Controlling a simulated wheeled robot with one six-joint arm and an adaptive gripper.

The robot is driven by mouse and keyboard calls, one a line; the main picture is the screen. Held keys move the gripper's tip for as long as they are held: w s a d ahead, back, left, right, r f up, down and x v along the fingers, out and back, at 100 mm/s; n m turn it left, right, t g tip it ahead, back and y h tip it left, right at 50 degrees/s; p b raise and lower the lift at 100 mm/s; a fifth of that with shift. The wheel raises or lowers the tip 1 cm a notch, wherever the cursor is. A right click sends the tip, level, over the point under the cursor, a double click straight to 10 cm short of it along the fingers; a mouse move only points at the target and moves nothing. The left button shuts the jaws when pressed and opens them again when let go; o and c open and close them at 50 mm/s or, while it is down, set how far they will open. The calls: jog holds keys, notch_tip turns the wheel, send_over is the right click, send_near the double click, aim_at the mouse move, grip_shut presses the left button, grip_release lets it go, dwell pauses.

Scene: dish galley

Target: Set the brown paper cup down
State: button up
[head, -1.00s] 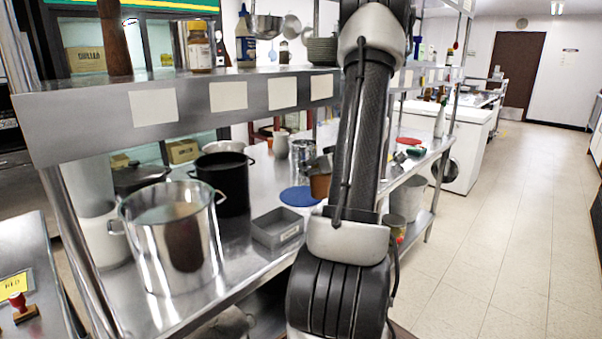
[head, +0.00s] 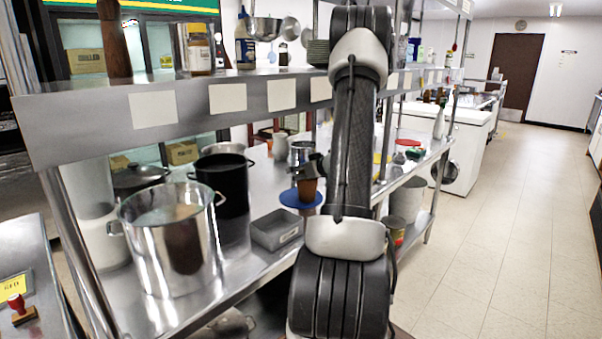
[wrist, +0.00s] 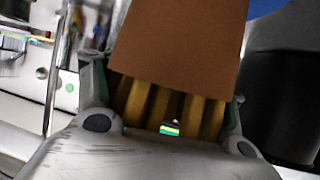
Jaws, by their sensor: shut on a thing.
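The brown paper cup (head: 307,190) is in my gripper and looks roughly upright in the head view. In that view it overlaps the right part of a round blue mat (head: 290,199) on the steel counter. I cannot tell whether its base touches the mat. My gripper (head: 308,170) is small and dark there, partly behind my arm. In the wrist view the cup (wrist: 180,42) fills the upper middle, between the fingers of my gripper (wrist: 168,105), which is shut on it. A bit of blue shows at the top right corner.
A grey tray (head: 276,230) sits in front of the mat. A large steel pot (head: 170,245) and a black pot (head: 223,180) stand to the left. A shelf (head: 190,105) runs above the counter.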

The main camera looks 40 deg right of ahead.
jog(key=o, duration=1.2)
jog(key=shift+f, duration=0.1)
jog(key=shift+o, duration=0.2)
